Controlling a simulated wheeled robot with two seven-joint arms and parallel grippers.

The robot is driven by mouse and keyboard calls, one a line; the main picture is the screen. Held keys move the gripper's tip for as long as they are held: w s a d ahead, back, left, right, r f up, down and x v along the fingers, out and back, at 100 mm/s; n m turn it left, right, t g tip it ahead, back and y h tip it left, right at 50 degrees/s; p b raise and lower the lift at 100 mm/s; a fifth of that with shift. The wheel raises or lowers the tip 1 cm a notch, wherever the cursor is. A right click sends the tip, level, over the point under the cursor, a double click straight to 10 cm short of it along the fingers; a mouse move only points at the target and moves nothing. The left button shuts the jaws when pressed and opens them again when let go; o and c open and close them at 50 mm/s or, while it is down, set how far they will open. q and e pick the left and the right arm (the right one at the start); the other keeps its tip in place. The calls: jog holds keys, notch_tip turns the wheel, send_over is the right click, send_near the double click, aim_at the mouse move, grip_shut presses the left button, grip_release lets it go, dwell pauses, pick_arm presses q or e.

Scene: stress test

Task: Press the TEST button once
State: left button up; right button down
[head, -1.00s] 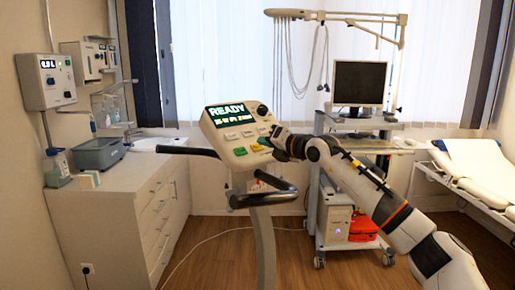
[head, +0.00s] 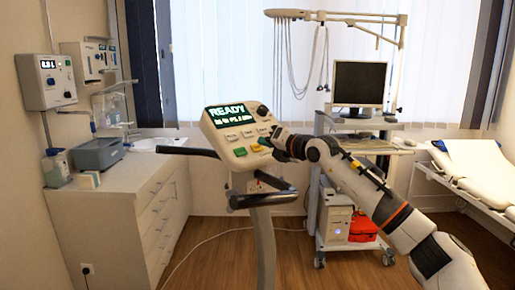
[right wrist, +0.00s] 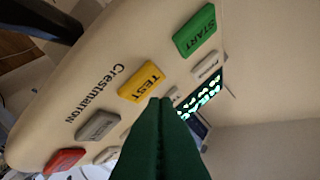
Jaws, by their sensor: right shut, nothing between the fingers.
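The yellow TEST button (right wrist: 141,82) is on the cream console (right wrist: 60,85), between the green START button (right wrist: 195,31) and a grey button (right wrist: 98,126). In the head view the TEST button (head: 257,148) shows small on the console's lower face (head: 235,161). My right gripper (head: 276,143) is at the console's right side, close to the buttons. In the right wrist view its green fingers (right wrist: 166,101) are together and empty, with the tips beside the TEST button's lower right edge. I cannot tell whether they touch the panel. My left gripper is not in view.
A red button (right wrist: 64,161) lies beyond the grey one. The console screen (head: 231,114) reads READY. Dark handlebars (head: 262,198) stick out below the console. A counter (head: 115,185) stands left, a monitor cart (head: 334,228) behind right, and a bed (head: 475,170) far right.

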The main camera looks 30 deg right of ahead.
jog(key=shift+f, duration=0.1)
dwell(0.7)
jog(key=shift+w+f, duration=0.25)
jog(key=shift+w, duration=0.05)
jog(key=shift+w+a+f+b, duration=0.1)
jog(key=shift+w+f+b, duration=0.1)
jog(key=shift+f+b, duration=0.2)
dwell(0.7)
jog(key=shift+s+r, duration=0.1)
jog(key=shift+r, duration=0.1)
jog(key=shift+s+r, duration=0.35)
jog(key=shift+r, duration=0.15)
jog(key=shift+s+d+r+p, duration=0.15)
jog(key=shift+s+r, duration=0.65)
jog(key=shift+r, duration=0.2)
jog(key=shift+s+d+r+p, duration=0.15)
jog(key=shift+s+r, duration=0.6)
jog(key=shift+r, duration=0.25)
jog(key=s+r+p, duration=0.1)
jog(key=s+r, duration=0.3)
jog(key=r, duration=0.1)
jog(key=shift+d+r, duration=0.25)
jog(key=shift+d, duration=0.05)
